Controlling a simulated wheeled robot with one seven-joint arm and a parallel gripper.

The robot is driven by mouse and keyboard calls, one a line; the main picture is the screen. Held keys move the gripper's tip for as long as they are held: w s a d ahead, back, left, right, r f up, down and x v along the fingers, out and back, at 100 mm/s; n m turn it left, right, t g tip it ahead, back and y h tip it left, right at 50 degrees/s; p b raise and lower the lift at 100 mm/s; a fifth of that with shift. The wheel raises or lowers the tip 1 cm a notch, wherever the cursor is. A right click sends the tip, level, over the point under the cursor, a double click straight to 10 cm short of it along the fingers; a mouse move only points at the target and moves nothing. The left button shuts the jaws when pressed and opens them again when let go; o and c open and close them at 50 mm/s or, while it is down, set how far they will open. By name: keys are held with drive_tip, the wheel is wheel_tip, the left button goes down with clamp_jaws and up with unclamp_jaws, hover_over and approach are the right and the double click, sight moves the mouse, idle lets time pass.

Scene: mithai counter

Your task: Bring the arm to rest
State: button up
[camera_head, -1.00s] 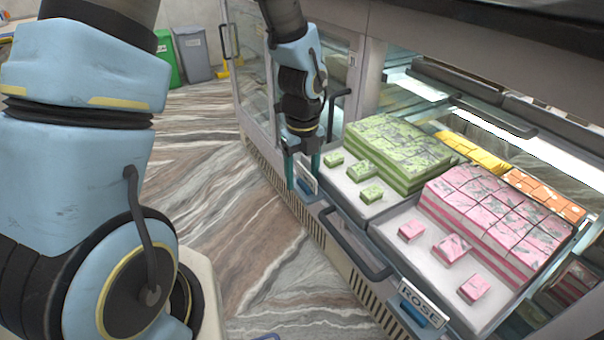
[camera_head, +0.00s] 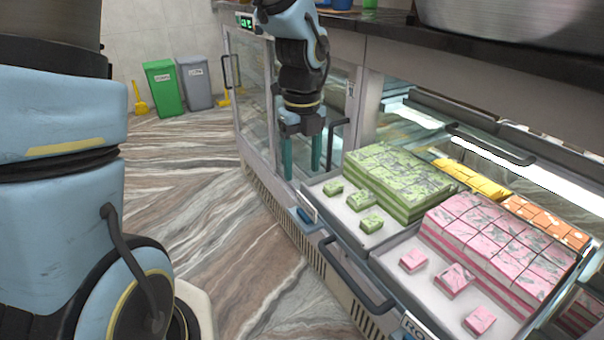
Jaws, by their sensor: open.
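My gripper (camera_head: 302,172) hangs pointing down in the upper middle of the head view, in front of the glass-fronted counter (camera_head: 262,110). Its two teal fingers are apart with nothing between them. It is near the far left corner of the pulled-out tray of green sweets (camera_head: 400,172) and appears above its front edge; the exact gap cannot be told. My large blue arm links fill the left side of the view.
A tray of pink sweets (camera_head: 500,235) lies nearer, with yellow (camera_head: 473,178) and orange sweets (camera_head: 545,220) behind. A dark handle (camera_head: 350,275) sticks out in front. Green (camera_head: 164,88) and grey bins (camera_head: 195,82) stand at the back. The striped floor (camera_head: 270,270) is clear.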

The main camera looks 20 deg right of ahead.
idle(0.4)
drive_tip(key=w+a+n+t, duration=0.1)
drive_tip(key=a+n, duration=2.4)
drive_tip(key=n, duration=0.7)
drive_tip(key=shift+w+a+r+n+t, duration=0.2)
drive_tip(key=shift+r+n+t, duration=0.1)
drive_tip(key=shift+n, duration=0.1)
